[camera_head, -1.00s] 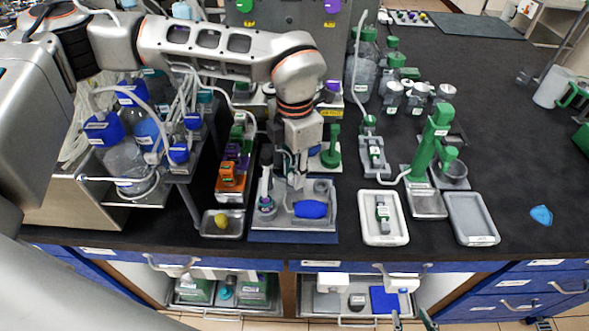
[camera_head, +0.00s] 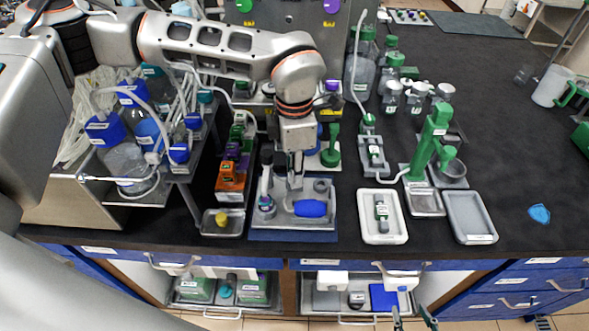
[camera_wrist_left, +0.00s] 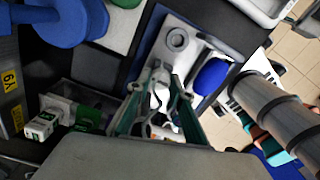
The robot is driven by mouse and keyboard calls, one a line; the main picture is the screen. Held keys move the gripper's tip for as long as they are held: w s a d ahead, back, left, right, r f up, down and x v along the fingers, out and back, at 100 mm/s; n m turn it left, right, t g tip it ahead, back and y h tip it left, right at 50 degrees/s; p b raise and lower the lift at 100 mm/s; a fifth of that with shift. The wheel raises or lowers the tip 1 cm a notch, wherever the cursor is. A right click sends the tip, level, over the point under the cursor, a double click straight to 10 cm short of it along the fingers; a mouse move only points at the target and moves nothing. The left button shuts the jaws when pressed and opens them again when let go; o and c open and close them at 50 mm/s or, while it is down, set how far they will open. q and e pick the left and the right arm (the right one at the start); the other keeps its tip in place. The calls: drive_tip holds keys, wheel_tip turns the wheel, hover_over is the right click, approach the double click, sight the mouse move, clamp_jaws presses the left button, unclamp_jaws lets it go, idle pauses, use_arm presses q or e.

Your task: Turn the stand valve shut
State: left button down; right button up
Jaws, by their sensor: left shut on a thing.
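My left gripper (camera_head: 295,178) points down over the blue-edged tray (camera_head: 292,237) on the bench. In the left wrist view its fingers (camera_wrist_left: 158,104) are shut on a small pale piece (camera_wrist_left: 158,88) standing on the tray. The fingers hide most of this piece, and I cannot tell whether it is the stand valve or its handle. A blue oval piece (camera_head: 310,208) lies right of the gripper. It also shows in the left wrist view (camera_wrist_left: 211,76). My right gripper (camera_head: 413,317) shows only its two parted fingertips at the bottom edge, apart from everything.
An upright grey piece (camera_head: 265,190) stands left of the gripper. A small tray with a yellow piece (camera_head: 221,219) and an orange block (camera_head: 231,178) lie further left. A white tray (camera_head: 383,237) and a green stand (camera_head: 433,140) are to the right. The far right bench is mostly clear.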

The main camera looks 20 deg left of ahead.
use_arm(q)
drive_tip(key=shift+r, duration=0.1)
drive_tip(key=c, duration=2.1)
unclamp_jaws()
wheel_tip(320, 180, up, 12)
